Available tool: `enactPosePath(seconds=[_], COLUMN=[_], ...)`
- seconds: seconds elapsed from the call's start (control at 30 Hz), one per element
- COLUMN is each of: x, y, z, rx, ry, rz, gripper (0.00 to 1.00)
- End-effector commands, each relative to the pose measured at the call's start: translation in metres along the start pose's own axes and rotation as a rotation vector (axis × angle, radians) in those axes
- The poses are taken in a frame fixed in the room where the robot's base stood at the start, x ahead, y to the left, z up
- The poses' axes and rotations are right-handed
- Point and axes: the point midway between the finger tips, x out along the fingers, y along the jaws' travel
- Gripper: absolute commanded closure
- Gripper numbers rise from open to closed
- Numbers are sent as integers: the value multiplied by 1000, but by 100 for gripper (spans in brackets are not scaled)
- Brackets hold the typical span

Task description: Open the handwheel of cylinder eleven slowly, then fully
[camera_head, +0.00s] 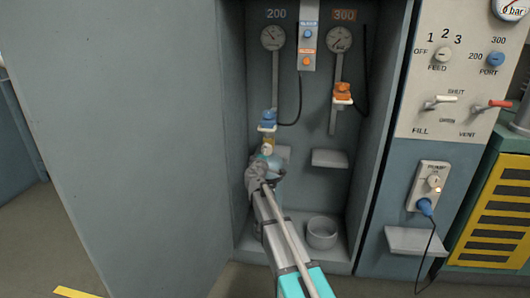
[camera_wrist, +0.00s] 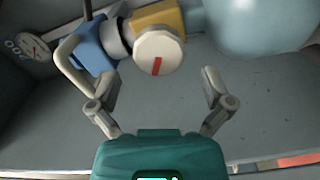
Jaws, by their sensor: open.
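A round white handwheel (camera_wrist: 158,54) with a red mark shows in the wrist view, on a brass-yellow valve body (camera_wrist: 160,20). A blue connector (camera_wrist: 95,45) sits left of it. A pale blue rounded cylinder (camera_wrist: 258,22) is at the upper right. My gripper (camera_wrist: 140,60) is open, with one finger on each side of the handwheel, the left finger overlapping the blue connector in the picture. Contact cannot be told. No cylinder number is readable.
Right of my gripper are an empty grey shelf (camera_head: 329,159), a hanging orange connector (camera_head: 343,92) and a grey cup-like holder (camera_head: 321,232). A control panel (camera_head: 455,110) with levers is farther right.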

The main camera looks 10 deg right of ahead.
Motion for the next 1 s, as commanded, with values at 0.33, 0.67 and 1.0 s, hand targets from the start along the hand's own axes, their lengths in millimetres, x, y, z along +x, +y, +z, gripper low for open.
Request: enactPosePath(seconds=[0.33,0.67,1.0], x=[-61,-88,-90], y=[0,0,0], z=[2,1,1], rx=[0,0,0], ry=[1,0,0], rz=[-1,0,0], gripper=[0,0,0])
